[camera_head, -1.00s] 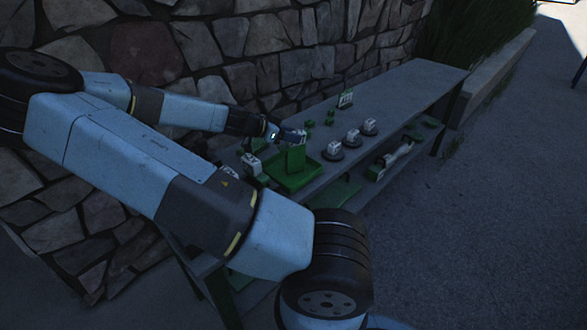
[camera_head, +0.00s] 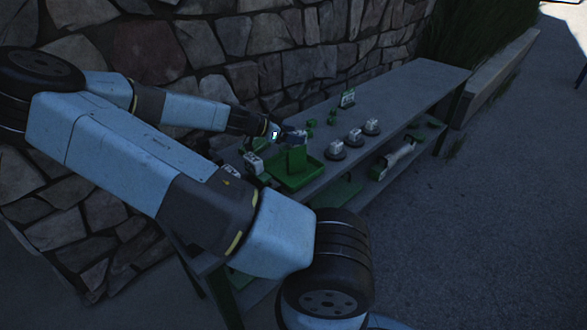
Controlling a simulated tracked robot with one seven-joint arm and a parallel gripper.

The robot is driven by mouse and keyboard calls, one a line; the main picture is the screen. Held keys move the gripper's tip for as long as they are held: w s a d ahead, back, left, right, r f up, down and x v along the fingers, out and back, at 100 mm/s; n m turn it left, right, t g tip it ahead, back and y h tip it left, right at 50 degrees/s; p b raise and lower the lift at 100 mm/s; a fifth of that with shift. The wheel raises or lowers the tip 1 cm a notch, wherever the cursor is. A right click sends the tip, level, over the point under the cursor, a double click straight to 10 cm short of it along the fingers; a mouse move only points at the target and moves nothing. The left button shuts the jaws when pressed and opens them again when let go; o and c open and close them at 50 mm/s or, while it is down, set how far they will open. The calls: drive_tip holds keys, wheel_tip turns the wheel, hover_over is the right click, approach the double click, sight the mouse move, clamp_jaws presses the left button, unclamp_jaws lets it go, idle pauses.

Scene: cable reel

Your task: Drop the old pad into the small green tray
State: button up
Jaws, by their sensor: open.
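A green tray (camera_head: 309,178) with a low rim sits on the near part of the grey bench. An upright green block (camera_head: 297,160) stands at the tray, just below my gripper (camera_head: 296,138) in the picture. My gripper is open, small and dark in this view, at the tray's far side. I cannot tell whether it touches the block. I cannot make out the old pad for certain. I cannot tell whether this tray is the small green one.
Several pale pieces on round dark bases, one of them nearest (camera_head: 336,150), stand right of the tray. A white-and-green block (camera_head: 253,163) stands left of it. A stone wall (camera_head: 270,60) rises behind the bench (camera_head: 420,85). The bench's far end is clear.

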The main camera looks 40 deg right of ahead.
drive_tip(key=v, duration=1.3)
drive_tip(key=shift+a, duration=0.25)
